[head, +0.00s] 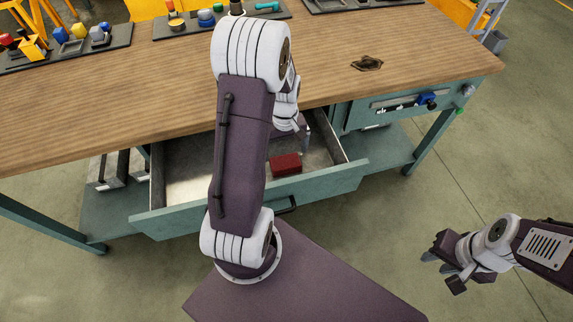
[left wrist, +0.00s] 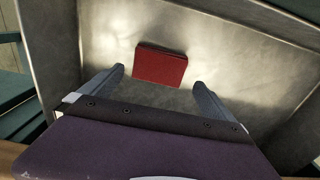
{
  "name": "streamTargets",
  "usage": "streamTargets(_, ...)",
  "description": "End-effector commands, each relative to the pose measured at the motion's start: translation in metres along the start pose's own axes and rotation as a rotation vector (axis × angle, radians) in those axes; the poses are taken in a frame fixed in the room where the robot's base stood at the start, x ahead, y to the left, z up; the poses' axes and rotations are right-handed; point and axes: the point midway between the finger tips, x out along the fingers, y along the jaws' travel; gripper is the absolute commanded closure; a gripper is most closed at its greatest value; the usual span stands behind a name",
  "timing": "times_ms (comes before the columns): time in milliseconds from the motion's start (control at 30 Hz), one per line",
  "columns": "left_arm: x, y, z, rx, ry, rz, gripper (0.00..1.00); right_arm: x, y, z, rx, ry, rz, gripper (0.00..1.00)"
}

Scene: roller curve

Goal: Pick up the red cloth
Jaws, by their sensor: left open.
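The red cloth (head: 286,164) is a small folded block lying on the metal floor of the open drawer (head: 330,183). In the left wrist view the cloth (left wrist: 160,66) lies flat beyond the fingertips, roughly centred between them. My left gripper (left wrist: 158,80) is open and empty, its two fingers pointing into the drawer and apart from the cloth. In the head view my left arm hides much of the drawer and most of that gripper. My right gripper (head: 447,267) is at the far right, away from the drawer, with its fingers apart and nothing between them.
The wooden workbench top (head: 400,85) overhangs the back of the drawer. Trays of tools and parts (head: 65,47) stand along its far edge, and a small dark item (head: 367,63) lies on the right. Grey boxes (head: 108,170) sit on the lower shelf.

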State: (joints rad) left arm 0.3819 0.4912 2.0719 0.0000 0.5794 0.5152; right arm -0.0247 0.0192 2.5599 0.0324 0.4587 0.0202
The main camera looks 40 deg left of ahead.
Motion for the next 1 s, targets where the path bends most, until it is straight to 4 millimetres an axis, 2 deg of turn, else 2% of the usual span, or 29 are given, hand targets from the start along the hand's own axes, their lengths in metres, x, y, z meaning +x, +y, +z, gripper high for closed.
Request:
streamTargets(33,0.010,0.000,0.001,0.000,-0.002,-0.001,0.00,0.004,0.000,0.001,0.000,0.000,0.000,0.67)
streamTargets(167,0.015,0.000,0.001,0.001,0.000,0.000,0.00,0.005,0.000,0.001,0.000,0.000,0.000,0.67)
streamTargets(300,0.042,0.002,0.006,0.003,-0.003,-0.002,0.00,0.015,0.000,0.002,0.000,0.000,0.000,0.67)
streamTargets(433,0.060,0.003,0.006,0.001,-0.002,-0.001,0.00,0.019,0.000,0.002,0.000,0.000,0.000,0.67)
streamTargets(700,0.063,0.003,0.005,0.001,0.001,0.001,0.00,0.019,0.000,0.002,0.000,0.000,0.000,0.67)
streamTargets(733,0.062,0.003,0.005,0.001,0.001,0.000,0.06,0.019,0.000,0.002,0.000,0.000,0.000,0.67)
streamTargets(800,0.062,0.003,0.005,0.001,0.001,0.000,0.25,0.019,0.000,0.002,0.000,0.000,0.000,0.67)
streamTargets(900,0.062,0.003,0.005,0.001,0.001,0.000,0.49,0.019,0.000,0.002,0.000,0.000,0.000,0.67)
streamTargets(1000,0.062,0.003,0.005,0.001,0.001,0.001,0.49,0.019,0.000,0.002,0.000,0.000,0.000,0.67)
